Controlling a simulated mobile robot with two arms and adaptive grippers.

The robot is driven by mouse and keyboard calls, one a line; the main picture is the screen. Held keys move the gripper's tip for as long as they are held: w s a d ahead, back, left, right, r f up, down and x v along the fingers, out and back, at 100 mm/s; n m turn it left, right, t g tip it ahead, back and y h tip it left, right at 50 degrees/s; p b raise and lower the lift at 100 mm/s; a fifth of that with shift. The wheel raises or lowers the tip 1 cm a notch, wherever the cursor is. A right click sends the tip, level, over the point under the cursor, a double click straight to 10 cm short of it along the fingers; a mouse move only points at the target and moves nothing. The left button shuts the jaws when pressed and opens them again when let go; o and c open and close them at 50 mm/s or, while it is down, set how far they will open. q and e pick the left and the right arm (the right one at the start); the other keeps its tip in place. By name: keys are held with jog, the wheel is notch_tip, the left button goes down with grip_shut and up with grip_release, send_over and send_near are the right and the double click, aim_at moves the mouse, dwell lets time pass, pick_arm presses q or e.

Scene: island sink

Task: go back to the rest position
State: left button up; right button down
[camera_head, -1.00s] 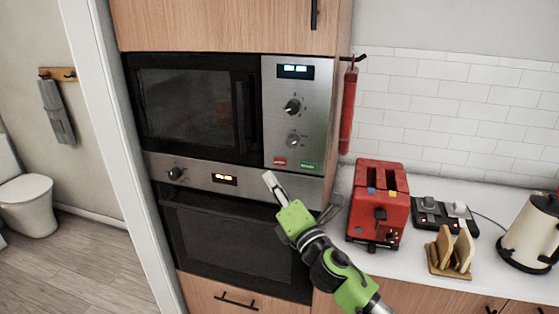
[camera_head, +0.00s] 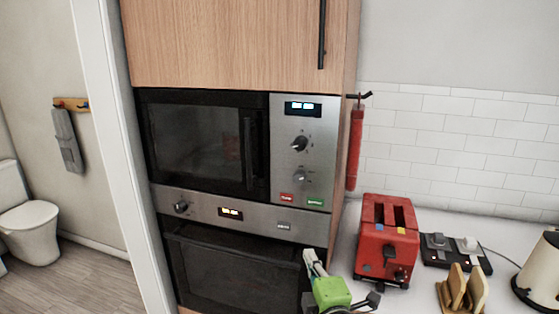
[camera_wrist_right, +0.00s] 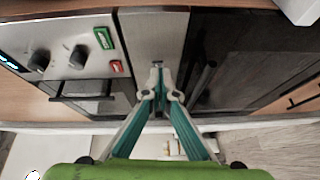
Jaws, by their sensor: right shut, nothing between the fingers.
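My right gripper (camera_head: 311,260) is at the bottom of the head view, in front of the oven's right side and left of the red toaster. Its fingers point up and to the left. In the right wrist view the two fingers (camera_wrist_right: 161,92) meet at their tips, with nothing between them. The microwave (camera_head: 200,145), with its door shut, sits above the oven (camera_head: 235,265) in the wooden cabinet. My left gripper is not in view.
The red toaster (camera_head: 386,243), a black switch box (camera_head: 455,252), a toast rack (camera_head: 463,290) and a cream kettle (camera_head: 540,270) stand on the white counter. A red extinguisher-like cylinder (camera_head: 355,148) hangs by the cabinet. A doorway at left shows a toilet (camera_head: 30,230).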

jog(key=s+d+f+m+g+h, duration=0.2)
jog(key=s+d+f+m+g, duration=0.3)
jog(key=s+f, duration=0.35)
jog(key=s+d+f+m+g+h, duration=0.1)
jog(key=s+d+f+m+g, duration=0.1)
jog(key=s+d+f+m, duration=0.5)
jog(key=s+f+m+g, duration=0.3)
jog(key=s+f+g, duration=0.1)
jog(key=s, duration=0.7)
jog(key=s+f+m+g, duration=0.2)
jog(key=s+f+g, duration=0.15)
jog(key=s, duration=0.85)
notch_tip(320, 180, down, 28)
jog(key=s+b, duration=0.1)
jog(key=b, duration=0.1)
jog(key=s+d+f+g+b, duration=0.1)
jog(key=s+d+f, duration=0.1)
jog(key=s+f, duration=0.6)
jog(key=s+d+f+g, duration=0.1)
jog(key=s+f, duration=0.8)
jog(key=f, duration=0.1)
jog(key=shift+s+d+n+b, duration=0.2)
jog(key=shift+d+n+b, duration=0.1)
jog(key=shift+d+b, duration=0.05)
